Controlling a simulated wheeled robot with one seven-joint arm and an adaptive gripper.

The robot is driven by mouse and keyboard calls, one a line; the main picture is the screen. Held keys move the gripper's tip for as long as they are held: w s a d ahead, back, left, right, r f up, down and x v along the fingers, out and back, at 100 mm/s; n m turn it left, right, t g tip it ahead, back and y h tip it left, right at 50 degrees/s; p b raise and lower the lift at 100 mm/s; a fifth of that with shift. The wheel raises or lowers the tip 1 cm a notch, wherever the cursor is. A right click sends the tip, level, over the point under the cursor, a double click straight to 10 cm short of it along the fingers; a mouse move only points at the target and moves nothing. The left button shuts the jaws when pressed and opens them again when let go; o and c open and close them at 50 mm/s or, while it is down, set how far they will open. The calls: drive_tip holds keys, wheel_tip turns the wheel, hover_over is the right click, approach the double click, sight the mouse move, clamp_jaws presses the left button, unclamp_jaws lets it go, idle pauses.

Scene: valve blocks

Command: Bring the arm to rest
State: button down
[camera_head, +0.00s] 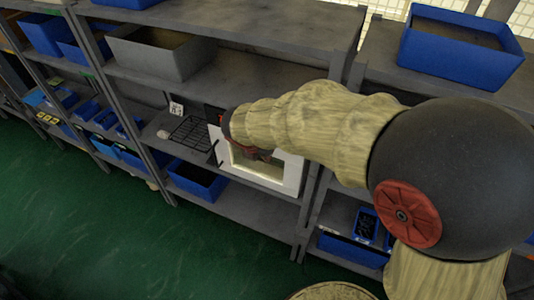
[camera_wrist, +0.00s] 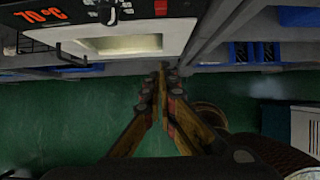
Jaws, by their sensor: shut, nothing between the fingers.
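My arm (camera_head: 330,125) reaches out from the right side of the head view towards the shelving. My gripper (camera_wrist: 161,72) shows in the wrist view with its two fingers closed together at the tips and nothing between them. It is in front of a white appliance (camera_wrist: 170,35) with a window and a "70°C" display. The appliance also shows in the head view (camera_head: 291,178) on a shelf, partly hidden behind my arm. In the head view the fingers are mostly hidden by the arm.
Grey metal shelving (camera_head: 250,80) runs across the scene, holding blue bins (camera_head: 198,181) and a grey bin (camera_head: 160,50). A black wire rack (camera_head: 192,134) lies left of the appliance. A large blue bin (camera_head: 460,60) stands at the upper right. The green floor (camera_head: 90,230) in front is clear.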

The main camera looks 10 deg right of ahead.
drive_tip(key=shift+w, duration=0.1)
drive_tip(key=s+d+f+m+y+b, duration=0.1)
drive_tip(key=s+d+f+m+b, duration=0.2)
drive_tip(key=s+m+b, duration=0.8)
drive_tip(key=s+d+f+m+t+y+b, duration=0.1)
drive_tip(key=s+d+f+m+b, duration=0.3)
drive_tip(key=s+m+b, duration=0.7)
wheel_tip(320, 180, down, 2)
drive_tip(key=s+m+y, duration=0.1)
drive_tip(key=s+m, duration=0.1)
drive_tip(key=m, duration=0.4)
drive_tip(key=shift+s+f+m, duration=0.25)
drive_tip(key=shift+s+m, duration=0.15)
drive_tip(key=c, duration=2.5)
unclamp_jaws()
drive_tip(key=shift+c, duration=0.2)
